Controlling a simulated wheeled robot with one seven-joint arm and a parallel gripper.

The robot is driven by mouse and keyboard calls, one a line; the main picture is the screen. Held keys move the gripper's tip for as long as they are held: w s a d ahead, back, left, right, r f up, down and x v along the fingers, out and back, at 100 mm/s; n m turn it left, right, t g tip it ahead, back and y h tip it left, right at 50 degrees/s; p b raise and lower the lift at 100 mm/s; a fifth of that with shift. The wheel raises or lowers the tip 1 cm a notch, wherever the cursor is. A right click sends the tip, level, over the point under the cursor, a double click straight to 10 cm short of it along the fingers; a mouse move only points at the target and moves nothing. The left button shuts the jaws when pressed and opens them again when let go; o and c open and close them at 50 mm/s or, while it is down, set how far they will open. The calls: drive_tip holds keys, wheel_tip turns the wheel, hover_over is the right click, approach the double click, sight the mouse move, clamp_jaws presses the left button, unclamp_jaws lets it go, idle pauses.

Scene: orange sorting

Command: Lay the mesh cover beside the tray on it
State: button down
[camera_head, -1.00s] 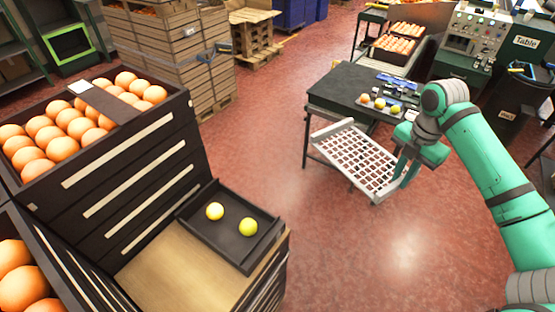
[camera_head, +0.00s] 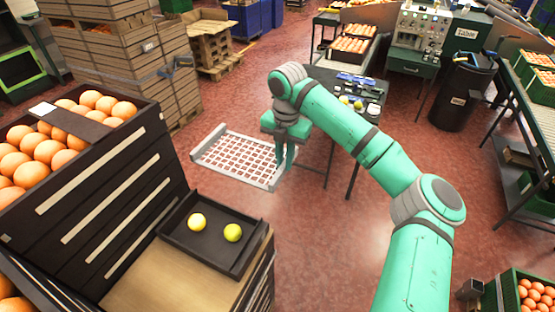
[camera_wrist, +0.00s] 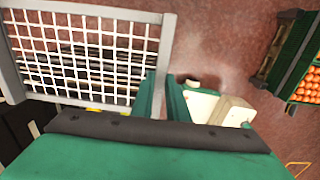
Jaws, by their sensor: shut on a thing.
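The mesh cover (camera_head: 237,158) is a pale grey frame with a white grid, held in the air over the red floor, behind and above the tray. My gripper (camera_head: 284,160) is shut on the cover's right edge. In the wrist view the cover (camera_wrist: 100,98) reaches out left from my gripper (camera_wrist: 161,95). The dark tray (camera_head: 245,262) lies on the wooden top of the near stand, with a pale yellow fruit (camera_head: 197,222) and a yellow-green fruit (camera_head: 233,232) in it. The tray is uncovered, and the cover is apart from it.
A crate of oranges (camera_head: 120,140) stands left of the tray, higher than it. A dark table (camera_head: 340,78) with small items is behind my arm. A black bin (camera_head: 458,95) stands at the right. Red floor lies open between stand and table.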

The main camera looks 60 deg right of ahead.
drive_tip(key=shift+s+a+f, duration=0.45)
drive_tip(key=shift+a+f, duration=0.5)
drive_tip(key=shift+a, duration=4.4)
drive_tip(key=shift+s+a+f, duration=0.4)
drive_tip(key=shift+a+f, duration=0.55)
drive_tip(key=shift+a, duration=4.35)
drive_tip(key=shift+a+f, duration=0.15)
drive_tip(key=shift+f, duration=2.25)
drive_tip(key=c, duration=1.6)
unclamp_jaws()
drive_tip(key=shift+c, duration=0.2)
drive_tip(key=shift+r, duration=0.1)
wheel_tip(320, 180, up, 11)
drive_tip(key=shift+f, duration=0.2)
